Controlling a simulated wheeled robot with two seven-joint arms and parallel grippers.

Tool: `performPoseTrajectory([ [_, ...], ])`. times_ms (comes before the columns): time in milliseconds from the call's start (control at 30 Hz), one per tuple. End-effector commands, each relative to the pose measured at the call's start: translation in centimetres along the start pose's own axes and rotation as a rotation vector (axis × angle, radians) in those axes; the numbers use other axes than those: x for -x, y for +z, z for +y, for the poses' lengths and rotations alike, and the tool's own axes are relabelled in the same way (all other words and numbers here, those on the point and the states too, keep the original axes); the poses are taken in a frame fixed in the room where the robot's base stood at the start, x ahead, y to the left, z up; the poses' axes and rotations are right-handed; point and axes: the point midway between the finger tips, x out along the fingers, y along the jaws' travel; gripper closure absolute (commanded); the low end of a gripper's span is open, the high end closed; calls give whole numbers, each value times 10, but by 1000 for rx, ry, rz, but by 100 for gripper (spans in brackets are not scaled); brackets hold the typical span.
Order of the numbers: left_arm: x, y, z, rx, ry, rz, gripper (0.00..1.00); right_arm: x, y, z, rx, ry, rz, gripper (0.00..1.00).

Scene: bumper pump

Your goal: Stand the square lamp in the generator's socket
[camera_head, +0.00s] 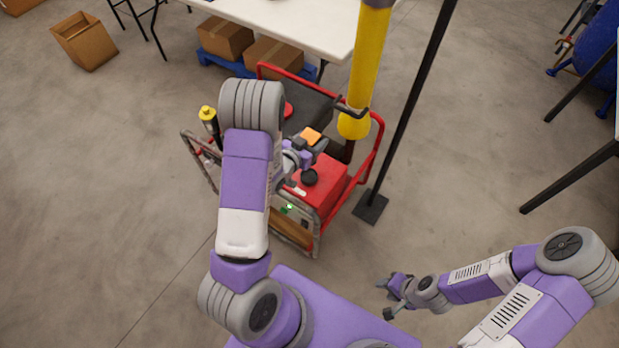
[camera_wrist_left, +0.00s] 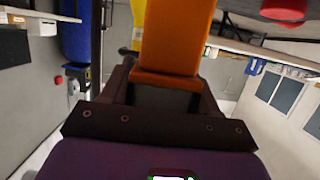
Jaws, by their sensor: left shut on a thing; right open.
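The generator (camera_head: 334,181) is a red machine in a tubular frame, standing on the floor at the middle of the head view. My left gripper (camera_head: 308,144) is above it, shut on an orange block, which appears to be the square lamp (camera_head: 311,134). In the left wrist view the orange lamp (camera_wrist_left: 177,38) sits between the dark fingers and runs out of the top of the picture. I cannot tell which part of the generator is the socket. My right gripper (camera_head: 387,298) is open and empty, apart from the generator at the lower right.
A yellow column (camera_head: 366,60) rises by the generator's far side, with a black post (camera_head: 408,100) to its right. A black cylinder with a yellow top (camera_head: 208,113) stands at the generator's left. A white table (camera_head: 310,25) is behind.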

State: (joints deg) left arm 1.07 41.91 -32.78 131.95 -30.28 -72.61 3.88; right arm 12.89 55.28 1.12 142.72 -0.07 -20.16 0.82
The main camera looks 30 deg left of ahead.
Motion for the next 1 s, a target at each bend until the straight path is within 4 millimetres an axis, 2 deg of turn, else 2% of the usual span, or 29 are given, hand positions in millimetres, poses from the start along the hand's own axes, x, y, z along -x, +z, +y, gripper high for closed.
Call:
performPoseTrajectory([
  [33, -3, 12, 0, 0, 3, -2, 83, -5, 0, 2, 0, 0, 1, 57],
  [200, -12, 43, -1, -1, 3, -4, 83, -16, -1, 6, 0, 0, 1, 57],
  [467, -19, 64, 0, 0, 3, 0, 83, -23, -1, 9, 0, 0, 1, 57],
  [667, -27, 92, 0, 0, 2, -1, 83, -34, -2, 13, 0, 0, 1, 57],
  [1000, -28, 94, -1, 0, 2, 2, 83, -36, -2, 13, 0, 0, 1, 57],
])
